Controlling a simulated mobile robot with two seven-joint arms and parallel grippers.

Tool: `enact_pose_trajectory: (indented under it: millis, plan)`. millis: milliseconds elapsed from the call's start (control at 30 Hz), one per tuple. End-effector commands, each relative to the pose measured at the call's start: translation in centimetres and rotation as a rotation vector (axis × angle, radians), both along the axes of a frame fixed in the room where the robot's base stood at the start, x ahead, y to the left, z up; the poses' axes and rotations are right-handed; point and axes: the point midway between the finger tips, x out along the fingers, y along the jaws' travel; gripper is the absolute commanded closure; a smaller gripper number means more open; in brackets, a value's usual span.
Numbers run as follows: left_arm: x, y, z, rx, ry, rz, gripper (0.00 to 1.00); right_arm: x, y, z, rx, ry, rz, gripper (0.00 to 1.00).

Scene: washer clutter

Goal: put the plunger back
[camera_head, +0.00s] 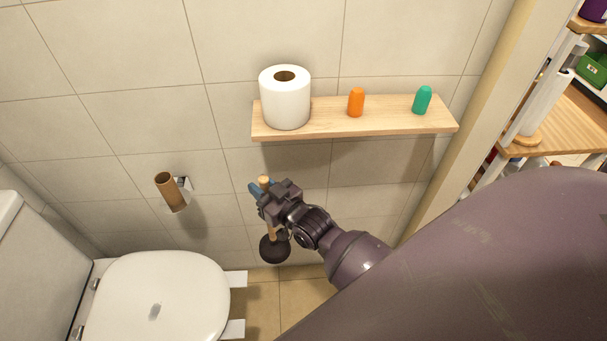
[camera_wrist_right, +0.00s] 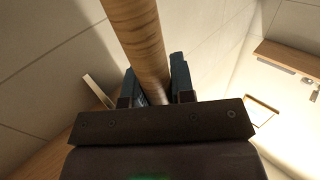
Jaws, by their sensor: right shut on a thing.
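The plunger has a light wooden handle and a dark rubber cup (camera_head: 275,249). In the head view it hangs upright below the shelf, near the tiled wall, with the cup above or near the floor; I cannot tell whether it touches. My right gripper (camera_head: 260,190) is shut on the upper part of the wooden handle. In the right wrist view the handle (camera_wrist_right: 138,40) runs between the two fingers of the right gripper (camera_wrist_right: 162,88). The cup is outside the wrist view. My left gripper is not in view.
A wooden shelf (camera_head: 330,118) above holds a white paper roll (camera_head: 285,100), an orange bottle (camera_head: 356,102) and a green bottle (camera_head: 422,100). A toilet (camera_head: 158,295) stands at left, below an empty cardboard roll (camera_head: 170,192) on its holder. Tan floor (camera_head: 300,295) shows between.

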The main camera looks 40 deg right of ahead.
Motion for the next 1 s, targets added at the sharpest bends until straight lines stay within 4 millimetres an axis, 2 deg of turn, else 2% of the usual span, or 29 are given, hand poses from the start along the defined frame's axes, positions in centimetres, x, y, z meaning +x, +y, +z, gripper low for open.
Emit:
enact_pose_trajectory:
  millis: [33, 100, 300, 400, 500, 600, 700, 867, 1000]
  plan:
    - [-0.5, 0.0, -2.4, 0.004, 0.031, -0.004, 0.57, -0.1, -0.6, -4.4, -0.002, 0.026, 0.001, 1.00]
    - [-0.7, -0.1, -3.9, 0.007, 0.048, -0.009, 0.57, 0.0, -1.4, -8.0, -0.002, 0.028, -0.001, 1.00]
    - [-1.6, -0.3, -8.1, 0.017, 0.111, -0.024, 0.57, -0.7, -4.4, -18.2, -0.004, 0.031, -0.025, 1.00]
    - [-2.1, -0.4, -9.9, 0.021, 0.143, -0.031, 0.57, -1.4, -6.1, -22.8, -0.004, 0.031, -0.046, 1.00]
    - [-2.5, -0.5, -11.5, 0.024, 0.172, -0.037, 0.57, -2.2, -7.7, -26.5, -0.004, 0.026, -0.067, 1.00]
    - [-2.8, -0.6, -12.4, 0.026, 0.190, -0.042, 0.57, -2.8, -9.0, -29.1, -0.004, 0.019, -0.086, 1.00]
    - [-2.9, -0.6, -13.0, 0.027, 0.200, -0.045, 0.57, -3.2, -10.0, -30.5, -0.002, 0.010, -0.101, 1.00]
    - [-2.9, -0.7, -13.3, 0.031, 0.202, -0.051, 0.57, -3.4, -10.6, -31.9, -0.001, 0.003, -0.111, 1.00]
    - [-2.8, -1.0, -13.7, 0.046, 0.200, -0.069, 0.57, -3.6, -10.6, -34.5, -0.001, 0.008, -0.111, 1.00]
